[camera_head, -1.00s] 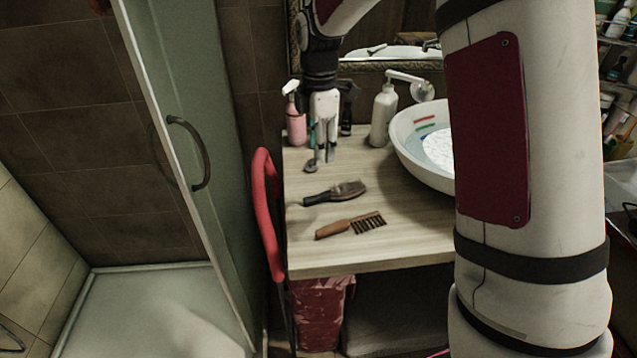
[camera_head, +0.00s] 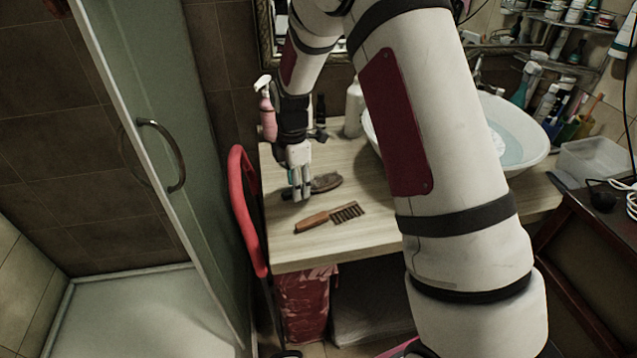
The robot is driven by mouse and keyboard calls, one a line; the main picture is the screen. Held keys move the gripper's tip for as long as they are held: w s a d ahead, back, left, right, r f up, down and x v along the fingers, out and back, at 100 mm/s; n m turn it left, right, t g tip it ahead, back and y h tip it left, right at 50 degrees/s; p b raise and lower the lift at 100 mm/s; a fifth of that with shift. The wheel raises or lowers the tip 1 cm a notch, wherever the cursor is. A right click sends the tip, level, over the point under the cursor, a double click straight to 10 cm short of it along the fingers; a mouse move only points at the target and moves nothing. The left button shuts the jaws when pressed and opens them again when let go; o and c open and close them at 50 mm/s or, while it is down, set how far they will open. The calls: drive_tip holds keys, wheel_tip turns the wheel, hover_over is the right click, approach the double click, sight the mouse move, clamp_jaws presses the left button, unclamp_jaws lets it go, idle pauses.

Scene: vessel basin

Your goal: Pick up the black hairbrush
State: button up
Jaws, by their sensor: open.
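The black hairbrush (camera_head: 326,183) lies on the wooden counter (camera_head: 362,234), its bristle head pointing right. Its handle is largely hidden behind my gripper (camera_head: 300,196). My gripper points down at the handle end of the brush, open, with its fingertips at about the brush's place in the picture. I cannot tell whether the fingers touch the brush or straddle the handle. A brown wooden comb-like brush (camera_head: 330,217) lies nearer the counter's front edge, just in front of the gripper.
A pink spray bottle (camera_head: 267,112) and a white bottle (camera_head: 354,108) stand at the back. A white basin (camera_head: 520,135) is on the right, partly behind my arm. A red chair-like frame (camera_head: 247,210) borders the counter's left side.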

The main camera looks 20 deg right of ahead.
drive_tip(key=shift+f, duration=0.5)
clamp_jaws()
drive_tip(key=shift+r, duration=0.1)
drive_tip(key=shift+r, duration=0.4)
drive_tip(key=r, duration=0.2)
drive_tip(key=shift+s+r, duration=0.35)
drive_tip(key=shift+s, duration=0.05)
drive_tip(key=s, duration=0.5)
drive_tip(key=s+r, duration=0.1)
drive_tip(key=s, duration=0.9)
drive_tip(key=shift+s+a+r, duration=0.1)
drive_tip(key=shift+a+r, duration=0.1)
